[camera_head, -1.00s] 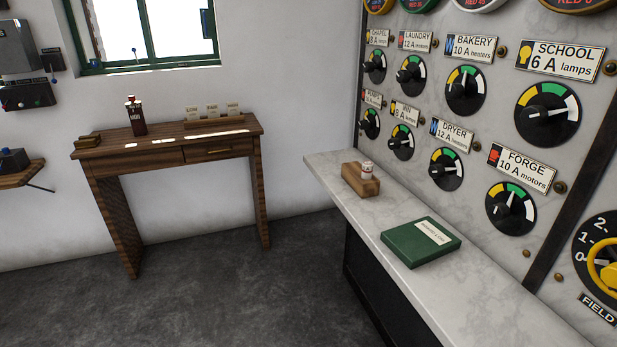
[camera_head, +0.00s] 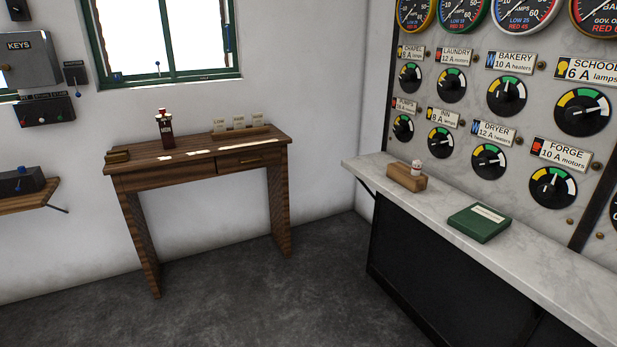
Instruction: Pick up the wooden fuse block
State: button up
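The wooden fuse block (camera_head: 404,179) is a small brown block lying on the pale marble shelf (camera_head: 530,243), near the shelf's left end. A small white piece (camera_head: 416,167) with dark marks sits upright on or in the block. The block's top and front sides show, and nothing touches it from above. My gripper is not in view.
A green book (camera_head: 480,223) lies on the shelf right of the block. A panel with dials and gauges (camera_head: 505,95) rises behind the shelf. The grey floor (camera_head: 285,300) between is clear.

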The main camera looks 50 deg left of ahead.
aim_at(415, 181)
jog(key=i+l+u, duration=0.1)
jog(key=u, duration=0.3)
jog(key=i+l+u, duration=0.1)
jog(key=l+u, duration=0.5)
jog(key=u, duration=0.15)
jog(key=l+u, duration=0.35)
jog(key=i+l+u, duration=0.1)
jog(key=l+u, duration=0.2)
